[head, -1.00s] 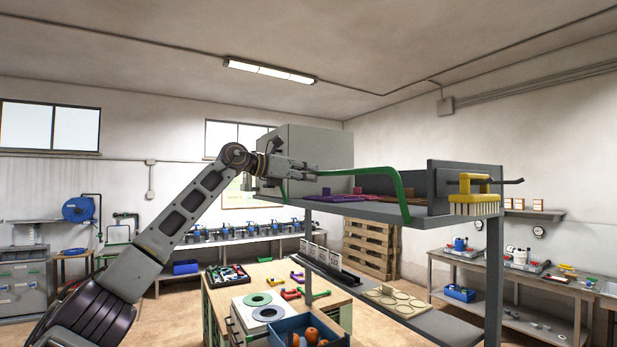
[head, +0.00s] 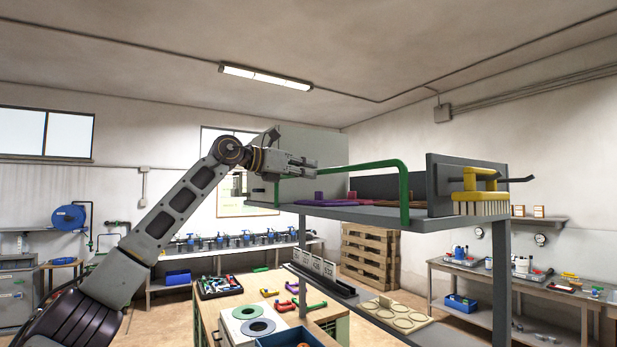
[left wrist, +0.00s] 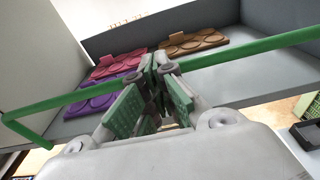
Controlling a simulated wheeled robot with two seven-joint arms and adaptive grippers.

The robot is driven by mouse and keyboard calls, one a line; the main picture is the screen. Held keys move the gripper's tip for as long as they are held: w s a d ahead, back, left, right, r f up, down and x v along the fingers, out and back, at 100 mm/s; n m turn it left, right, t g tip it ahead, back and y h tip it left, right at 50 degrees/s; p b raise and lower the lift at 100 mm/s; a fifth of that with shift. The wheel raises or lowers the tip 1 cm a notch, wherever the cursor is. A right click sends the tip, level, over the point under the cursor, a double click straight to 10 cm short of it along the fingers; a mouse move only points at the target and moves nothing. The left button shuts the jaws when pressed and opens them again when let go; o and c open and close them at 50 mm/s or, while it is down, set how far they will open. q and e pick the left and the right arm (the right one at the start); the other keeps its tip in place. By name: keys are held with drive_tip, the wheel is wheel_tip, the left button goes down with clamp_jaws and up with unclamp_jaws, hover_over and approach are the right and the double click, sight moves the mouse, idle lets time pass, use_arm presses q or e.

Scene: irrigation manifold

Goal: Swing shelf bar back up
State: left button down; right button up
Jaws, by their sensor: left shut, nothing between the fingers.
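The green shelf bar (head: 372,164) stands at the front edge of the upper grey shelf (head: 350,212), its right leg near vertical in the head view. My left gripper (head: 314,168) is shut and empty, at the left part of the bar. In the left wrist view the bar (left wrist: 255,50) runs across, passing behind the closed fingers (left wrist: 158,68). I cannot tell whether the fingers touch it. My right gripper is not in view.
Purple (left wrist: 92,98), pink (left wrist: 118,64) and brown (left wrist: 195,40) plates lie on the shelf behind the bar. A yellow brush (head: 480,192) hangs at the shelf's right end. A workbench with a blue bin (head: 285,340) stands below.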

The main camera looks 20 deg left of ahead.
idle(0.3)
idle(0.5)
use_arm(q)
drive_tip(key=s+a+r, duration=0.3)
drive_tip(key=s+r, duration=0.1)
drive_tip(key=r, duration=0.3)
drive_tip(key=shift+s+a+r, duration=0.25)
drive_tip(key=shift+s+r, duration=0.05)
drive_tip(key=shift+s, duration=0.05)
idle(0.6)
